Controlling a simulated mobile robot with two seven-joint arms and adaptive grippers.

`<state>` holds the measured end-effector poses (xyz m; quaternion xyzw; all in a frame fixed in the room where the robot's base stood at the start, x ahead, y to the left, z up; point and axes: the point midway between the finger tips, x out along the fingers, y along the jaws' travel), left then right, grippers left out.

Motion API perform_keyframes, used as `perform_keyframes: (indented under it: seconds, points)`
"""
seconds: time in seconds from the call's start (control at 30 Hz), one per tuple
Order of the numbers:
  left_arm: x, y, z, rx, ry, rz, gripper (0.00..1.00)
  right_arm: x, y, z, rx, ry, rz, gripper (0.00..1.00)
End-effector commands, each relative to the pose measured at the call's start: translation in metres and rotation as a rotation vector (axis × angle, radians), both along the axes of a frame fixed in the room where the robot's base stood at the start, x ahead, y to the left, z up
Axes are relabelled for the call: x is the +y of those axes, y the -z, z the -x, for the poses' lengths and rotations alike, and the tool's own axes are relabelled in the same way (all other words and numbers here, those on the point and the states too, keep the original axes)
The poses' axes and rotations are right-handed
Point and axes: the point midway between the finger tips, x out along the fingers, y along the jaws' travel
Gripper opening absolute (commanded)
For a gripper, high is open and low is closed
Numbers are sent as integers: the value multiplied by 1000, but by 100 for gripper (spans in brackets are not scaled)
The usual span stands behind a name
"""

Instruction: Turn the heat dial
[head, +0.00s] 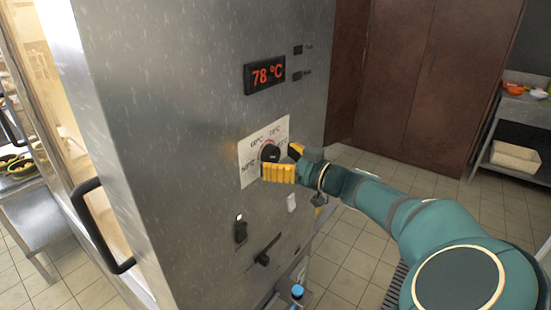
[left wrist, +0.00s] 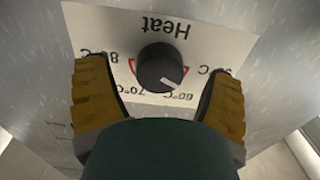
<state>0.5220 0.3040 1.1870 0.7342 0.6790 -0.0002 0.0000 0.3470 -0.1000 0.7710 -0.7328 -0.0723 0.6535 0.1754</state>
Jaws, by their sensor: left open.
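The heat dial (head: 270,153) is a black round knob on a white label plate (head: 250,172) on the steel cabinet front. In the left wrist view the dial (left wrist: 157,68) appears upside down under the word Heat, and its pale mark points toward the 60°C print. My left gripper (head: 287,162) has yellow fingers and is open at the dial. In the left wrist view its fingers stand on both sides of the dial, with a visible gap on each side. My right gripper is not in view.
A red display (head: 266,73) above reads 78 °C. Below the plate are a dark switch (head: 240,230) and a black lever (head: 265,252). A black door handle (head: 100,225) stands out at the left. A shelf (head: 515,150) is at the far right; tiled floor lies between.

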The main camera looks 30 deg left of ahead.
Motion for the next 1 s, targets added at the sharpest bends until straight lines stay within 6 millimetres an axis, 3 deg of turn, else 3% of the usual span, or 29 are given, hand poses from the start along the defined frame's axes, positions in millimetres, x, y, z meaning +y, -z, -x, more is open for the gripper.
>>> perform_keyframes:
  seconds: [0.13,0.43,0.47,0.63,0.67,1.0]
  points:
    - [9,0,-1,0,-1,0,82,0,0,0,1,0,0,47]
    - [11,0,-1,0,0,0,82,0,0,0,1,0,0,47]
    - [11,0,-1,0,0,0,75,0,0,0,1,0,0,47]
    - [11,0,-1,0,0,0,16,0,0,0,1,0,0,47]
    - [11,0,-1,0,0,0,11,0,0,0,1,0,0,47]
    - [11,0,-1,42,0,-3,11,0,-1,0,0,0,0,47]
